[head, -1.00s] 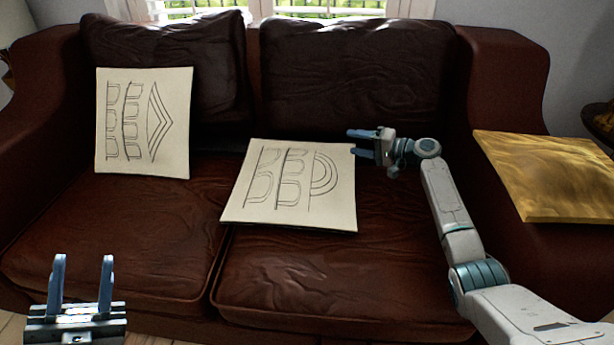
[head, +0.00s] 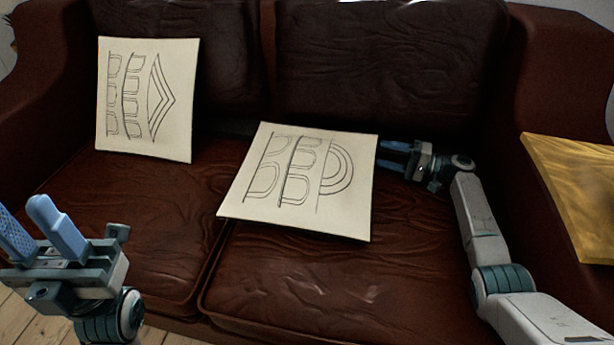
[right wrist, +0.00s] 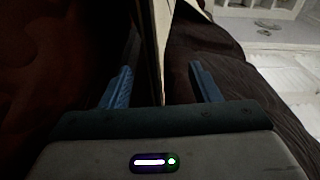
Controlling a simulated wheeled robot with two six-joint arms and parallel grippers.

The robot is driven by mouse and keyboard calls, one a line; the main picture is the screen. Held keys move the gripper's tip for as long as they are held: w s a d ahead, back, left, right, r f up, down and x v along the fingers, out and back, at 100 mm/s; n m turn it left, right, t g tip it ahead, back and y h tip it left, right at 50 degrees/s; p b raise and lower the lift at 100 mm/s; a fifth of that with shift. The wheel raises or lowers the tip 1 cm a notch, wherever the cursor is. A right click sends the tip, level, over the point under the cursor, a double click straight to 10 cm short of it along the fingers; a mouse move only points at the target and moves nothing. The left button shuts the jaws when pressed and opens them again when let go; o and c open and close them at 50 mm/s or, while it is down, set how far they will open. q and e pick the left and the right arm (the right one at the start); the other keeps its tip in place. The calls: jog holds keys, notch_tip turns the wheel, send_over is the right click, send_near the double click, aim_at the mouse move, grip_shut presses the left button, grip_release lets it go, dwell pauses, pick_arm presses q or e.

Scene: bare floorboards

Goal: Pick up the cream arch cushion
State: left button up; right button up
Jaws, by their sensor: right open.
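The cream arch cushion (head: 265,185) lies tilted on the sofa seat, with curved arch lines on its right part. My right gripper (head: 384,155) is open at the cushion's right edge, near its far corner. In the right wrist view, the cushion's edge (right wrist: 157,45) shows between the two spread blue fingers (right wrist: 162,88); I cannot tell whether either finger touches it. My left gripper (head: 38,218) is at the lower left, open and empty, away from the cushions.
A second cream cushion (head: 172,135) with chevron lines leans on the left backrest. The dark brown leather sofa (head: 300,290) fills the view. A golden wooden board (head: 580,185) is at the right armrest. The front seat area is clear.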

aim_at(363, 150)
jog(key=shift+a+f, duration=0.1)
jog(key=shift+f, duration=0.5)
jog(key=shift+w+a+r, duration=0.2)
jog(key=shift+a, duration=0.15)
jog(key=b+x, duration=0.1)
jog(key=x, duration=0.5)
jog(key=shift+w+a, duration=0.2)
jog(key=shift+a, duration=0.05)
grip_shut()
